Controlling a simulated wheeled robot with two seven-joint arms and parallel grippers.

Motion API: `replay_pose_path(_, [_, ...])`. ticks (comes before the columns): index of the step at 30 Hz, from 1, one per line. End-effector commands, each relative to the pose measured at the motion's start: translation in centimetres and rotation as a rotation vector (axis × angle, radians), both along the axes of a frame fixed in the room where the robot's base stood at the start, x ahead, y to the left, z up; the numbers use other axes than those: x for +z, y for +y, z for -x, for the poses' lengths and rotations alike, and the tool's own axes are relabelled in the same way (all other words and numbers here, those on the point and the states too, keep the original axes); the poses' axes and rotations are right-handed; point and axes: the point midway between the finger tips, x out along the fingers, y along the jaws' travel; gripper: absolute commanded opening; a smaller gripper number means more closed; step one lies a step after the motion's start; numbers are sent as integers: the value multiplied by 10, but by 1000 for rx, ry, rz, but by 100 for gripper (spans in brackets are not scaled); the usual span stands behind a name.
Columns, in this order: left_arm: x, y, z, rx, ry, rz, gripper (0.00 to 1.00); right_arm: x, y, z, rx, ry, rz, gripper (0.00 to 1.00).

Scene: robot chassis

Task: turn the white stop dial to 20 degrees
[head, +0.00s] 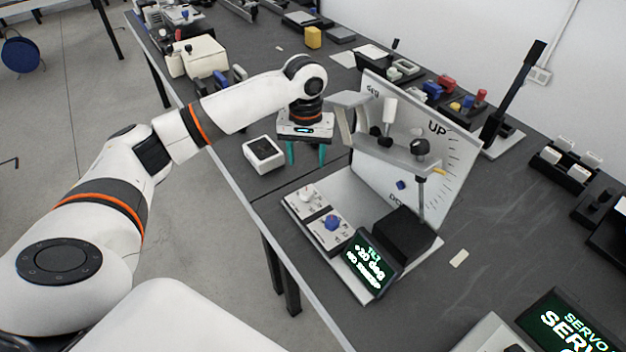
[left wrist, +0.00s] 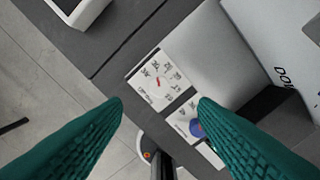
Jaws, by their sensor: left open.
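The white stop dial (head: 306,196) sits on a pale scale plate at the far end of the control base. In the left wrist view the dial (left wrist: 159,82) shows from above with a red pointer mark; its scale numbers are too small to read surely. My left gripper (head: 306,156) is open and empty above and beyond the dial. In the left wrist view its two green fingers (left wrist: 160,104) stand apart, with the dial between and beyond their tips. A blue knob (head: 332,223) is beside the dial, partly covered by a finger in the wrist view (left wrist: 197,129). My right gripper is not in view.
A tilted display (head: 370,262) reads "TILT +20 deg"; its lower line is unclear. A white board (head: 440,165) marked "UP" with a grey arm stands behind the dials. A white box (head: 263,153) lies left of the gripper. The table's edge runs close by the dials.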

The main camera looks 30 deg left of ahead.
Motion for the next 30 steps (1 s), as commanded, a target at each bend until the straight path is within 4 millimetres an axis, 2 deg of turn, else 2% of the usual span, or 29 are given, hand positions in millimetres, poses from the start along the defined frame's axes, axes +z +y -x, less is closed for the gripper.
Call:
replay_pose_path(3, [-22,0,2,-2,5,-1,54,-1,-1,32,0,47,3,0])
replay_pose_path(7, [-50,0,2,-3,5,-1,54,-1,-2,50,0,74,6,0])
replay_pose_path(10, [-69,-1,1,-4,3,0,54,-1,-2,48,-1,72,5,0])
replay_pose_path(15, [-94,-1,1,-3,1,0,54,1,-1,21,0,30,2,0])
replay_pose_path(18, [-103,-1,1,-4,0,0,54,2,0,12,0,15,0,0])
replay_pose_path(29, [-108,-1,1,-5,-1,0,54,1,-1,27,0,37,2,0])
replay_pose_path(30, [-108,-1,1,-5,-2,-1,49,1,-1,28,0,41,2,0])
